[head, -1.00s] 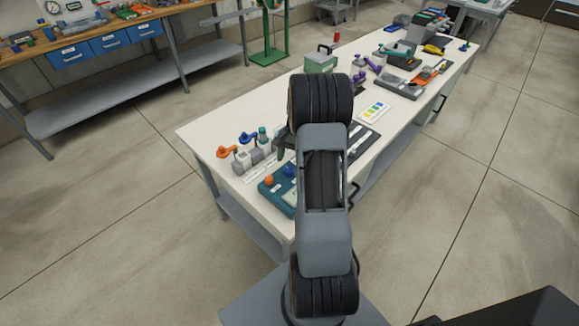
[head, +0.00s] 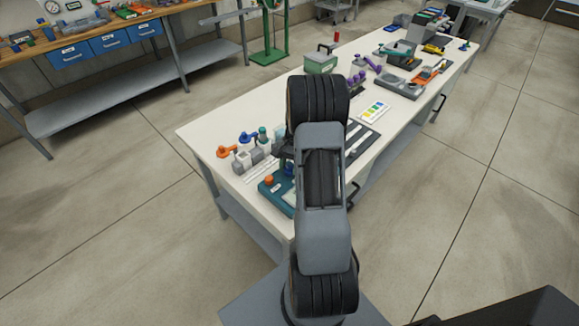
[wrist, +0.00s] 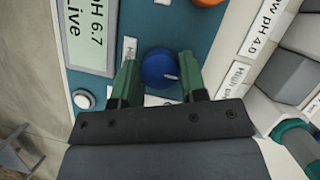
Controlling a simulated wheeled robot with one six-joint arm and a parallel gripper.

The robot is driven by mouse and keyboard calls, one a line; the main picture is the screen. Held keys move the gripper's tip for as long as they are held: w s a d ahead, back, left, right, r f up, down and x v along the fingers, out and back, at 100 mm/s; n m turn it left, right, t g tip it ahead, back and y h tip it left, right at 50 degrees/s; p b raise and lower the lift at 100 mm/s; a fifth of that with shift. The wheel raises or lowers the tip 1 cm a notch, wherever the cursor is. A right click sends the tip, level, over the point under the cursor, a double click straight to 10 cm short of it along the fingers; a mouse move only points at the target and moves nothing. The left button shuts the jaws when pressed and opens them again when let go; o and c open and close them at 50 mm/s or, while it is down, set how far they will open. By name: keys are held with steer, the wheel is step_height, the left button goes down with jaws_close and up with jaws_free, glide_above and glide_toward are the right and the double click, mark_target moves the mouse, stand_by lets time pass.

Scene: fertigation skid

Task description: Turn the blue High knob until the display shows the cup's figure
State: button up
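The blue High knob (wrist: 160,68) sits on a teal panel (wrist: 140,20) in the wrist view, with a pale mark on its top. My gripper (wrist: 159,76) is open, with one green finger on each side of the knob and gaps showing between. I cannot tell how far down the fingers reach. The display (wrist: 88,30) reads pH 6.7, Live. In the head view the teal unit (head: 272,200) is at the bench's near end, partly behind my arm. I cannot make out a cup's figure.
An orange knob (wrist: 207,2) and a round white button (wrist: 83,99) are on the same panel. Grey blocks (wrist: 283,84) labelled Low pH 4.0 and High stand to the right. Other tools lie farther along the bench (head: 200,132).

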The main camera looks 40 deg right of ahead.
steer(key=c, duration=0.4)
steer(key=shift+o, duration=0.2)
steer(key=shift+m, duration=0.3)
steer(key=m+t, duration=0.2)
steer(key=m, duration=0.3)
steer(key=shift+s+r+m, duration=0.1)
steer(key=shift+m, duration=0.2)
steer(key=m+t, duration=0.1)
steer(key=m, duration=0.1)
steer(key=m+t+p, duration=0.1)
steer(key=m, duration=0.2)
steer(key=shift+s+t, duration=0.1)
steer(key=shift+t, duration=0.2)
steer(key=shift+m, duration=0.4)
steer(key=o, duration=0.9)
